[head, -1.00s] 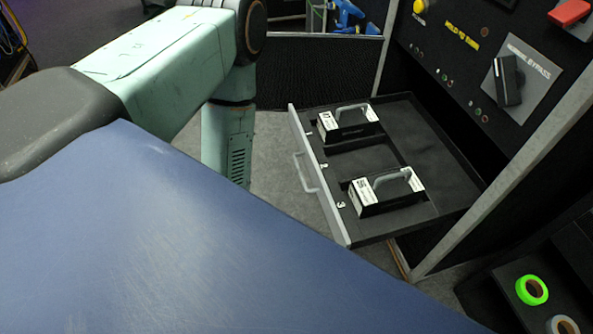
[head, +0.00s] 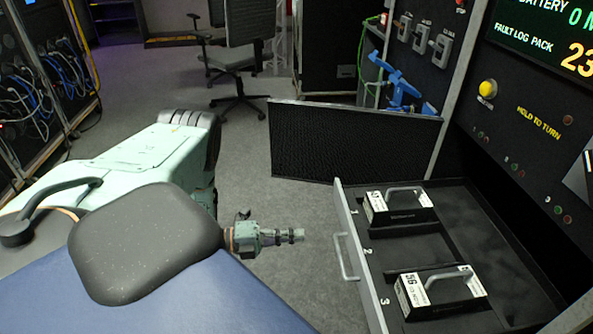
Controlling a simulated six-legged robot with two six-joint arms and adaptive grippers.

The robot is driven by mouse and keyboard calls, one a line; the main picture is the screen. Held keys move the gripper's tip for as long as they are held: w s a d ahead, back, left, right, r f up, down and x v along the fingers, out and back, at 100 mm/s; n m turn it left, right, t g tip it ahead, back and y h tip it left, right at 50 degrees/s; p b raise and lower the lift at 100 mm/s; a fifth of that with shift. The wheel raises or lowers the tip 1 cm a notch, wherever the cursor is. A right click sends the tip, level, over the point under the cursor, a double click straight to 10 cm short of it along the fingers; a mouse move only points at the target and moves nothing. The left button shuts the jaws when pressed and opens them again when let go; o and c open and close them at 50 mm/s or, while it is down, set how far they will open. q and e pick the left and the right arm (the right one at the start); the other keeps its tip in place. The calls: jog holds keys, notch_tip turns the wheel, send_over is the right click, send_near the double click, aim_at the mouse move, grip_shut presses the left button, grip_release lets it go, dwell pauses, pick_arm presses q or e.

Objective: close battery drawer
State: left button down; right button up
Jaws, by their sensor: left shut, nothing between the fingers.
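The battery drawer (head: 361,262) stands open, pulled out from the black cabinet on the right. Its pale front panel faces left and carries a light bar handle (head: 342,257). Two black-and-white battery packs with grey handles lie inside: a far one (head: 404,213) and a near one (head: 446,295). The middle slot between them is empty. My left gripper (head: 297,236) is shut and empty. In the picture it is left of the handle, pointing at the front panel, with a visible gap. My right gripper is out of view.
A dark mesh panel (head: 350,141) stands behind the drawer. The cabinet face has a yellow button (head: 487,91) and displays. An office chair (head: 236,75) stands farther back. A cable rack (head: 35,90) is at left. Grey floor (head: 300,285) is clear left of the drawer.

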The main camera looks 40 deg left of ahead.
aim_at(351, 231)
pick_arm(q)
jog(key=b+x, duration=0.2)
jog(key=x, duration=0.9)
jog(key=shift+f+b, duration=0.1)
jog(key=shift+b, duration=0.2)
jog(key=shift+w+d, duration=0.15)
jog(key=shift+w, duration=0.05)
